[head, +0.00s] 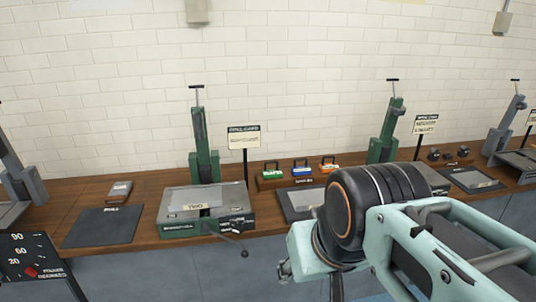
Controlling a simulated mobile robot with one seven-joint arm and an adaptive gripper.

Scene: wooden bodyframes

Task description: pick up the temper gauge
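I cannot tell for sure which thing is the temper gauge; no readable label names it. A small grey and reddish-brown block (120,190) lies on the wooden bench at the left, behind a dark mat. Three small handled blocks, green (271,175), blue (301,171) and orange (328,165), stand in a row near the middle. A small group of dark items (448,154) sits farther right. My teal arm with a black joint fills the lower right, in front of the bench, and hides part of it. My gripper's fingers do not show.
The wooden bench (80,197) runs along a white brick wall. Green presses (204,140) with upright handles and sign posts (244,138) stand on it. A grey box (180,230) has a lever at its front. A dark dial sign (35,268) is at lower left.

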